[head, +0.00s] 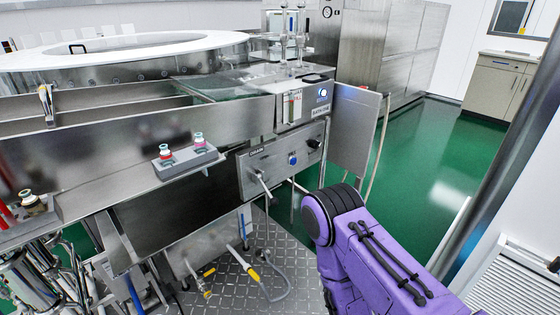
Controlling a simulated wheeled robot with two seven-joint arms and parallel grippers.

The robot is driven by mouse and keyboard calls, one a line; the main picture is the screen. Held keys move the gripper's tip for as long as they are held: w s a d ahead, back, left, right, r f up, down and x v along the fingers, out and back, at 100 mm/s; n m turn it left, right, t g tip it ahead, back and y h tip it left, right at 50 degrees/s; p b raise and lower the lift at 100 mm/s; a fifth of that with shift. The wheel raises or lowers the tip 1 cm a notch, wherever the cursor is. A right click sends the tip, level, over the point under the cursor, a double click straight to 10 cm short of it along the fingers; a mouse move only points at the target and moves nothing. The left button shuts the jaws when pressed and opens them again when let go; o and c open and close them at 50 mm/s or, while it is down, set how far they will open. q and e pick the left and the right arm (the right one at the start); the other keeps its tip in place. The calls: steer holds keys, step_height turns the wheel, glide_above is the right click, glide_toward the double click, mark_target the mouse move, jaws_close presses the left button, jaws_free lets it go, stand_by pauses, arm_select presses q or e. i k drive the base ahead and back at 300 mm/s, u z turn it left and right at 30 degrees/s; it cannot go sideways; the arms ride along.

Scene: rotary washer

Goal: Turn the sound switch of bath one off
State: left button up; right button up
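A steel control panel (283,162) is on the front of the steel washer, near the middle of the head view. It carries a blue switch (292,158), a black knob (314,143) at its right and a metal lever or handle (264,185) at its lower left. The labels are too small to read, so I cannot tell which is the sound switch of bath one or how it is set. Neither gripper shows.
An open steel door or plate (354,128) stands right of the panel. Pipes and yellow-handled valves (254,275) lie below. Green floor (425,150) is clear at the right.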

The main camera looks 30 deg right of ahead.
mark_target(314, 145)
steer(key=z, duration=3.55)
steer(key=k, duration=1.25)
steer(key=u, duration=1.15)
steer(key=i, duration=1.3)
steer(key=u, duration=0.05)
